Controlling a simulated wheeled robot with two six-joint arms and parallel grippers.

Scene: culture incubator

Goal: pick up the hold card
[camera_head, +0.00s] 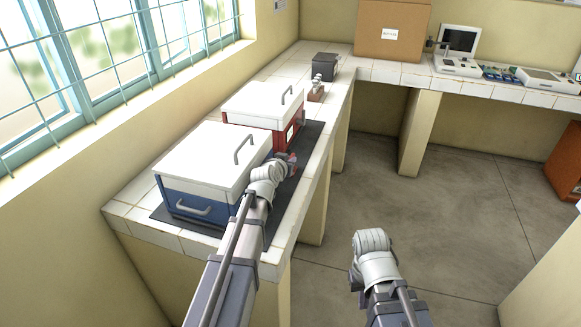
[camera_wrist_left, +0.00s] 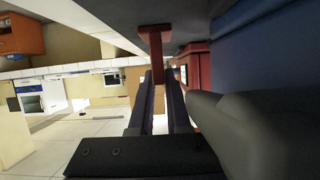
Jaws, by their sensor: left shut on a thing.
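The hold card (camera_wrist_left: 155,50) shows in the left wrist view as a red T-shaped piece, its wide end against or very near the dark mat. My left gripper (camera_wrist_left: 158,84) is shut on its narrow part. In the head view my left gripper (camera_head: 284,160) is low over the mat, beside the blue box's right side, and the card (camera_head: 293,166) is a small reddish patch at its tip, mostly hidden. My right arm's end (camera_head: 372,242) hangs over the floor, away from the counter; its fingers cannot be made out.
A blue box with white lid (camera_head: 207,160) and a red box with white lid (camera_head: 265,104) stand on the dark mat (camera_head: 272,230) on the tiled counter. A small dark box (camera_head: 323,66), a cardboard box (camera_head: 391,32) and instruments are farther back. Open floor lies right.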

